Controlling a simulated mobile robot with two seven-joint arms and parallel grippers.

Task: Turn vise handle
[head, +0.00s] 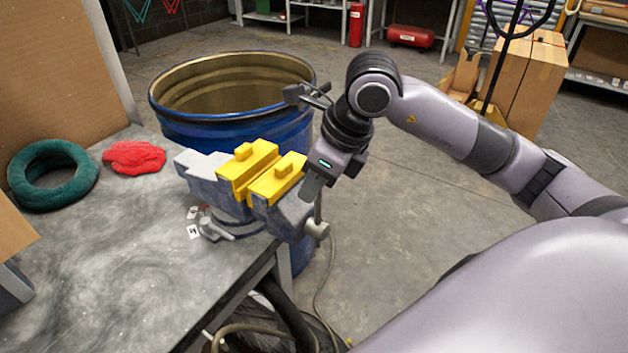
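The grey vise (285,217) with two yellow jaw covers stands on the near right corner of the workbench. Its handle (317,218), a thin bar through a pale round end, is on the vise's right side, past the bench edge. My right gripper (312,190) points down beside the front jaw, close to the upper part of the handle. Its fingers overlap in this view, so I cannot tell whether they are shut on the bar or only beside it. My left gripper is not in view.
The workbench (130,265) holds a green ring (52,199) and a red cloth (134,157) at the left. A blue drum (185,130) stands behind the vise. Hoses hang below the bench edge. The floor right of the bench is open.

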